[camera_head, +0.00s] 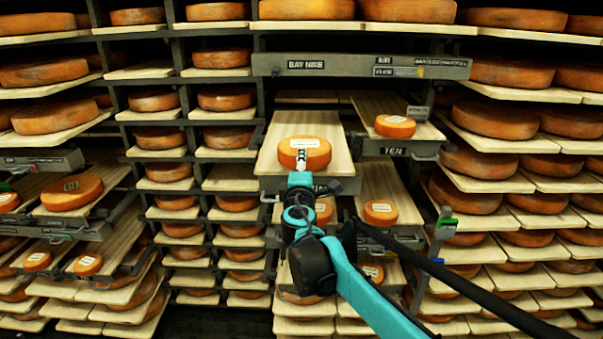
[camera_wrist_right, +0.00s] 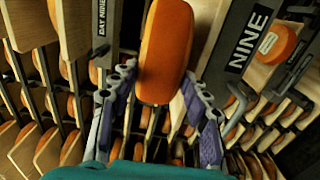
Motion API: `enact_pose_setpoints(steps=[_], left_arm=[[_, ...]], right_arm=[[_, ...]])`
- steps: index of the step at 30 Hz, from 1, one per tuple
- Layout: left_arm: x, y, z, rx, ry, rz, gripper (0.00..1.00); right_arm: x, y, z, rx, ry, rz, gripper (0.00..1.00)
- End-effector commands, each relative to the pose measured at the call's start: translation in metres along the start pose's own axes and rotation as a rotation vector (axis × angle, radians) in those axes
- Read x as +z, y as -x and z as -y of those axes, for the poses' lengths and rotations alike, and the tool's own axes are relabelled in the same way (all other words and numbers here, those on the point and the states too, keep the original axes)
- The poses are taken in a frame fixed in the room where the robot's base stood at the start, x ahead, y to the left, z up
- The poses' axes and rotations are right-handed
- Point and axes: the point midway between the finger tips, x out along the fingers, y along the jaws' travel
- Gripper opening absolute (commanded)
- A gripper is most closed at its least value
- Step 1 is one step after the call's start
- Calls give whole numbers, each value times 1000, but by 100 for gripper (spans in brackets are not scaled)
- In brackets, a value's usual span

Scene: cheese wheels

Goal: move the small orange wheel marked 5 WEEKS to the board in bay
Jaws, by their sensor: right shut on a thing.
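An orange cheese wheel (camera_head: 315,161) with a white label on top is at my right gripper (camera_head: 301,172) in the head view. The label is too small to read. In the right wrist view the wheel (camera_wrist_right: 166,45) is edge-on between the two fingers of my right gripper (camera_wrist_right: 155,85), which is shut on it. It appears over a pale pulled-out board (camera_head: 268,160) below the BAY NINE sign (camera_head: 305,64); whether it touches the board I cannot tell. My left gripper is not in view.
A board (camera_head: 368,108) with a small labelled wheel (camera_head: 395,126) lies to the right above the TEN sign (camera_head: 394,152). A lower board (camera_head: 369,183) holds another small wheel (camera_head: 380,212). Pulled-out boards with wheels (camera_head: 72,192) stand at the left. Full racks surround these.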

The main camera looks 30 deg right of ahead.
Motion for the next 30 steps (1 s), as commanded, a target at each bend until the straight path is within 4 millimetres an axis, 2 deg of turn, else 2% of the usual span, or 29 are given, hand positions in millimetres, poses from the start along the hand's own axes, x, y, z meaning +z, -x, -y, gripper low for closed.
enact_pose_setpoints(steps=[5,9,15,30], left_arm=[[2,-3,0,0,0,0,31],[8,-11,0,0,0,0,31],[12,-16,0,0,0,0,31],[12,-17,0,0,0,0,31]], right_arm=[[0,-16,0,1,2,0,0],[0,-15,13,1,2,-1,0],[0,-15,22,1,2,-1,0],[0,-15,23,1,2,-1,0]])
